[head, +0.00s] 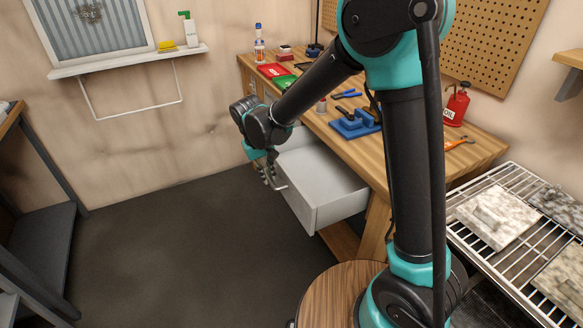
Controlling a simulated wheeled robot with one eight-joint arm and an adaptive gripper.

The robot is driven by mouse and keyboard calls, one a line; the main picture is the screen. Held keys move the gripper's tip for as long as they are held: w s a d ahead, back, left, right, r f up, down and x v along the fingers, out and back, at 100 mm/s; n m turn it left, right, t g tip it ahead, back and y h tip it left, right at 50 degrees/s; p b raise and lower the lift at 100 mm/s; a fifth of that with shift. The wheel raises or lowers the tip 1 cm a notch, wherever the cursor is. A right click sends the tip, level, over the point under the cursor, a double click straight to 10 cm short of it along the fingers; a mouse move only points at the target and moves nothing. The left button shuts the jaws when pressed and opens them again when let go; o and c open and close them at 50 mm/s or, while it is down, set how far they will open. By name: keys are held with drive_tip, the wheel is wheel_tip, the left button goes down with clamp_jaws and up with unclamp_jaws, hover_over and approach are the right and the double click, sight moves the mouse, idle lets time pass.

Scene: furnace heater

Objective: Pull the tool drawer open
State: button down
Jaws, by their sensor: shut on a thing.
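The tool drawer (331,178) is a pale grey box under the wooden workbench (421,157). It stands well out from the bench, and its open top and inside show in the head view. A small light bar handle (281,187) is on its front, beside the fingers. My gripper (270,179) is at the drawer's front, shut on the drawer handle. The fingers are small and partly hidden by my wrist and arm, so the exact grip is hard to see.
On the bench lie a blue vise (355,125), pliers (347,94), a red oil can (456,106) and bottles. A wire rack (475,208) with stone tiles stands at right. A dark shelf (45,230) stands at left. The floor (190,250) between is clear.

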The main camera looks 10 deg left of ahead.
drive_tip(key=s+a, duration=0.4)
drive_tip(key=a, duration=0.2)
drive_tip(key=shift+a, duration=0.15)
drive_tip(key=shift+s, duration=0.1)
drive_tip(key=c, duration=1.9)
unclamp_jaws()
drive_tip(key=shift+o, duration=0.2)
wheel_tip(320, 180, up, 12)
drive_tip(key=s+a, duration=0.1)
drive_tip(key=shift+a, duration=0.4)
drive_tip(key=shift+s+f, duration=0.1)
drive_tip(key=shift+s, duration=0.15)
